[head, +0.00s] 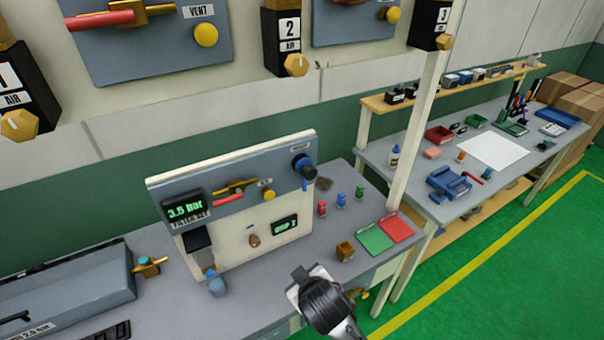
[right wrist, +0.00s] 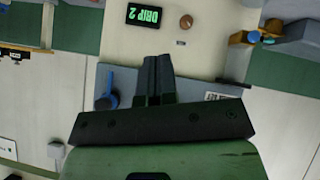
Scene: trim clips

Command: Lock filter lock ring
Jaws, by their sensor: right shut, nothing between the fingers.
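The test panel (head: 240,190) stands on the grey bench. I cannot clearly make out the lock ring. My right gripper (head: 299,273) is in front of the panel's lower right, apart from the filter. In the right wrist view its two dark fingers (right wrist: 158,80) are together, with nothing between them. My left gripper is not in view.
A grey case (head: 65,290) stands left.

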